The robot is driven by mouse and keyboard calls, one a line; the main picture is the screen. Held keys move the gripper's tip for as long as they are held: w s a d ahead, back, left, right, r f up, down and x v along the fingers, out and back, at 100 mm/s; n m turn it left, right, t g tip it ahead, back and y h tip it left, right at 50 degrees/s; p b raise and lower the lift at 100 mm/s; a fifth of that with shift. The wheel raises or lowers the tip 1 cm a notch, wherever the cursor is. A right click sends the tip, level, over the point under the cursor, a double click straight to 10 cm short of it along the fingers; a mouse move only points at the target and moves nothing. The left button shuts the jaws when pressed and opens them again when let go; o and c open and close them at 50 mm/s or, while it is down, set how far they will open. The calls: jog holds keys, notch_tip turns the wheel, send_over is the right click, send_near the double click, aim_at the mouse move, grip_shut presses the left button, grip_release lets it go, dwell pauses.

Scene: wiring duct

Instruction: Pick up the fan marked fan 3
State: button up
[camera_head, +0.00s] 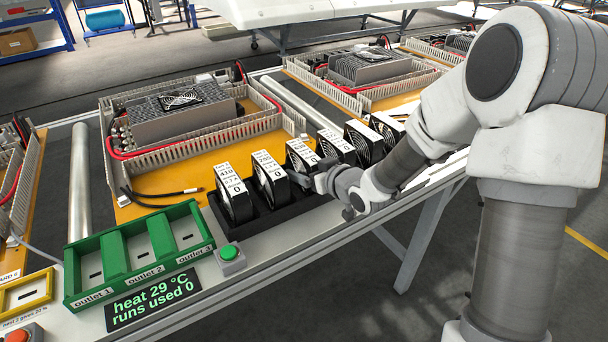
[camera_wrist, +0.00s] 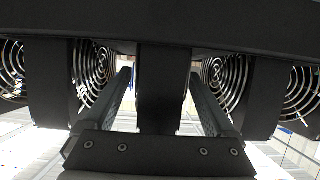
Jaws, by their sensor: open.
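Several black fans with white label faces stand in a row in a black rack (camera_head: 262,228). Their fan numbers are too small to read, so I cannot confirm which one is fan 3. The third fan from the left (camera_head: 301,154) is partly covered by my gripper (camera_head: 322,180). In the wrist view my gripper (camera_wrist: 160,85) is open, with one finger on each side of a black fan body (camera_wrist: 163,85) seen edge-on. Gaps show between the fingers and this fan. Neighbouring fans with round wire grilles (camera_wrist: 300,92) flank it on both sides.
A green tray (camera_head: 110,253) with compartments marked outlet 1, outlet 2 and outlet 3 sits at the left. A green button (camera_head: 229,252) and a display (camera_head: 153,298) reading heat 29 °C, runs used 0 are near it. A wiring duct frame (camera_head: 205,145) stands behind the fans.

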jog(key=shift+x, duration=1)
jog(key=shift+c, duration=0.3)
jog(key=shift+r, duration=0.1)
grip_shut()
